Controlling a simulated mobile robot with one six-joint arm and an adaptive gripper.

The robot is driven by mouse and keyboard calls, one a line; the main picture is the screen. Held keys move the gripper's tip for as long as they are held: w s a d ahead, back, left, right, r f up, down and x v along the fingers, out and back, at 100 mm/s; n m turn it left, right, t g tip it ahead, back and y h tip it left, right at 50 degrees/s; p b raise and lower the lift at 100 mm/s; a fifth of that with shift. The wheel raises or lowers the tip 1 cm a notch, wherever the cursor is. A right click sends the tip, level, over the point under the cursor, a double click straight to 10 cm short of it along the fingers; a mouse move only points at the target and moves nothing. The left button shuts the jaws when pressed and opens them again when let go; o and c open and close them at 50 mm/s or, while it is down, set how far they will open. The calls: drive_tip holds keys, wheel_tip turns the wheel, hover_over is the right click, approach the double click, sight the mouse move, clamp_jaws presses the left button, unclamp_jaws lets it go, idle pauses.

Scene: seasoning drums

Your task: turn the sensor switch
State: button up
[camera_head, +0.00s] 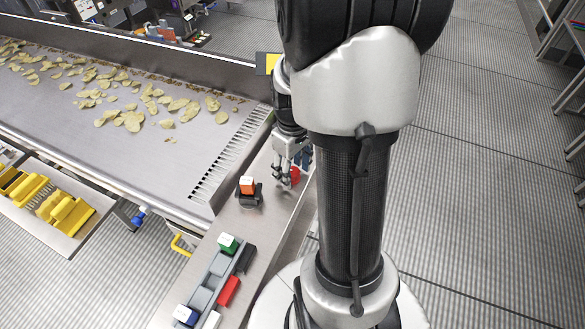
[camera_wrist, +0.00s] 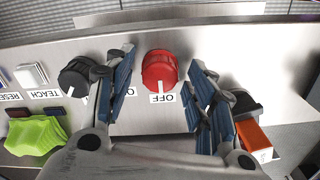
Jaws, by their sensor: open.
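A red round knob (camera_wrist: 160,72) with a white pointer mark sits on the grey metal panel (camera_wrist: 72,106). Its pointer is at the "OFF" label (camera_wrist: 163,98), which reads upside down. My gripper (camera_wrist: 161,66) is open, with one blue-padded finger on each side of the red knob and gaps visible. In the head view my gripper (camera_head: 286,168) is at the panel beside the red knob (camera_head: 295,174). A black knob (camera_wrist: 78,76) is just left of the left finger. Which knob is the sensor switch I cannot read; another label is partly hidden by the left finger.
An orange block on a black base (camera_wrist: 255,138) stands close by the right finger. In the head view, a conveyor with chips (camera_head: 150,104) runs beside the panel, and a button row (camera_head: 215,275) is nearer.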

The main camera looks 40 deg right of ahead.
drive_tip(key=shift+c, duration=0.5)
drive_tip(key=c, duration=1)
drive_tip(key=shift+o, duration=0.2)
drive_tip(key=m+p, duration=0.1)
drive_tip(key=m, duration=0.4)
drive_tip(key=shift+m+p, duration=0.3)
drive_tip(key=m+p, duration=0.1)
drive_tip(key=m, duration=0.5)
drive_tip(key=shift+m, duration=0.3)
drive_tip(key=o, duration=1.1)
drive_tip(key=shift+c, duration=0.2)
